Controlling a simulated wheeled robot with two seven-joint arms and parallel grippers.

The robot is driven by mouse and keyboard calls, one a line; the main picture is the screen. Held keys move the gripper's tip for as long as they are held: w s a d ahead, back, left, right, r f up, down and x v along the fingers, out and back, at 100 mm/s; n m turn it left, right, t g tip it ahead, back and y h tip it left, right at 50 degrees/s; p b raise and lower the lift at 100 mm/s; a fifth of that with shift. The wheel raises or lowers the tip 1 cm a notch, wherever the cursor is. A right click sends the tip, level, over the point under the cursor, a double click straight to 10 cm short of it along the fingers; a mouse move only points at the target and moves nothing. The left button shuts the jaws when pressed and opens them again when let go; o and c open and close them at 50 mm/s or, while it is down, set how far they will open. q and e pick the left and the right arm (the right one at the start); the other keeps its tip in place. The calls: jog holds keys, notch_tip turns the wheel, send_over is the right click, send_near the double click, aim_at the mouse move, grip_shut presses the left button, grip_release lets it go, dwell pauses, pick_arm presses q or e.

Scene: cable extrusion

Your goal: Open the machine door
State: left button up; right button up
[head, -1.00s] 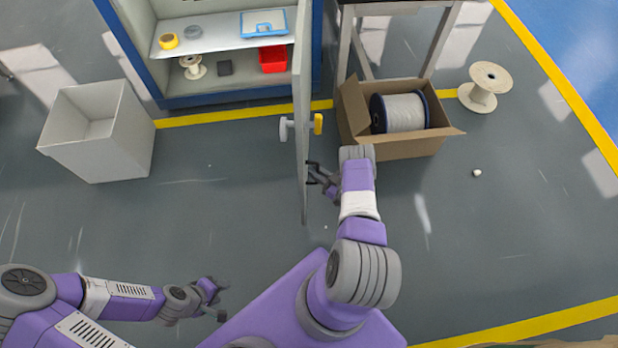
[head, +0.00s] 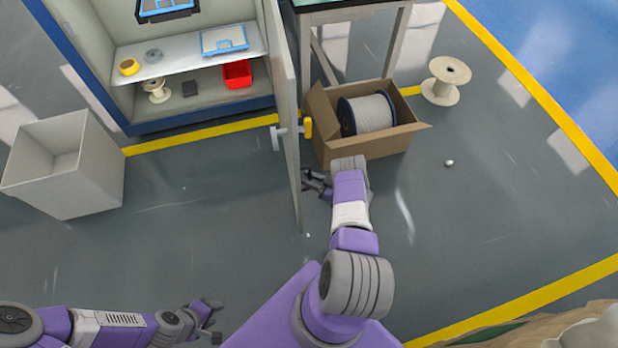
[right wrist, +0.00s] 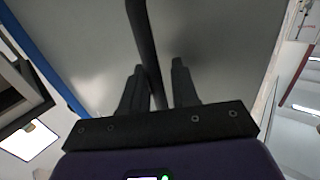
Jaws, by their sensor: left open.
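The machine door (head: 292,150) stands swung out from the blue-framed cabinet (head: 125,60), seen nearly edge-on in the head view. A handle with a yellow end (head: 308,127) and a grey end (head: 277,138) sits on it. My right gripper (head: 308,181) is beside the door's right face, below the handle. In the right wrist view its fingers (right wrist: 156,72) are apart, with a dark bar running between them in front of a grey panel. Whether they touch the door cannot be told. My left gripper (head: 212,318) is open and empty, low over the floor.
A cardboard box (head: 362,148) with a cable spool (head: 366,114) stands right of the door. An empty spool (head: 446,80) stands further right. A white bin (head: 85,170) stands at left. Cabinet shelves hold a red bin (head: 237,74).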

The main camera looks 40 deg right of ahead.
jog(key=shift+o, duration=0.4)
jog(key=shift+w+r, duration=0.1)
jog(key=shift+d, duration=0.1)
jog(key=p+v, duration=0.1)
jog(key=v, duration=0.6)
jog(key=shift+s, duration=0.35)
